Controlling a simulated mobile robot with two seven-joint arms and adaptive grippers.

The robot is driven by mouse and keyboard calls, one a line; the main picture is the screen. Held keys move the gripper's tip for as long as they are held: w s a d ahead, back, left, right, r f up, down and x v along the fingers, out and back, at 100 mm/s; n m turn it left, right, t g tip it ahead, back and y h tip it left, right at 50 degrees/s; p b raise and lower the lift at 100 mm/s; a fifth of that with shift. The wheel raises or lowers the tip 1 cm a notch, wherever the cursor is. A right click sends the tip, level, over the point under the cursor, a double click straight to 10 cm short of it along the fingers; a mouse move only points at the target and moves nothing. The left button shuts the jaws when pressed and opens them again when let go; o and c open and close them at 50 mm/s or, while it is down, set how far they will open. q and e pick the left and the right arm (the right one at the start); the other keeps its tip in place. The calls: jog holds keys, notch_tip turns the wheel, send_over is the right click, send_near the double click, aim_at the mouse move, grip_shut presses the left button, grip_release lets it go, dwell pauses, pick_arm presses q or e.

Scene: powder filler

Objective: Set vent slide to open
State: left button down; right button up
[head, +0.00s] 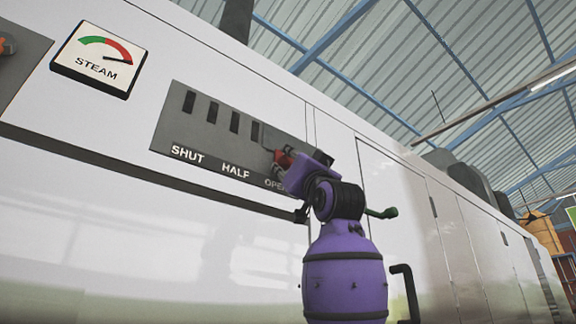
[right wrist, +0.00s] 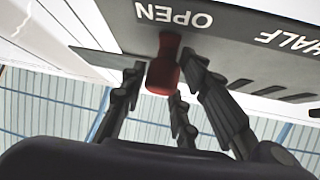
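The vent slide panel (head: 222,118) is a grey plate on the white machine, with several dark slots over the labels SHUT, HALF and OPEN. Its red knob (head: 285,160) is at the right end, above the OPEN label, which my gripper partly covers. In the right wrist view the red knob (right wrist: 163,66) lies beside the word OPEN. My right gripper (head: 281,163) is at the knob, with fingers on both sides of it, and appears shut on it. The finger contact is partly hidden. My left gripper is not in view.
A STEAM gauge (head: 98,60) is mounted left of the panel, its needle in the red. Part of another grey panel (head: 18,62) shows at the far left edge. The smooth white machine front (head: 130,225) below is clear.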

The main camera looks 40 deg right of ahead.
jog(key=shift+o, duration=0.9)
jog(key=shift+d, duration=0.45)
jog(key=shift+a, duration=0.1)
jog(key=shift+a, duration=0.1)
jog(key=v, duration=1.2)
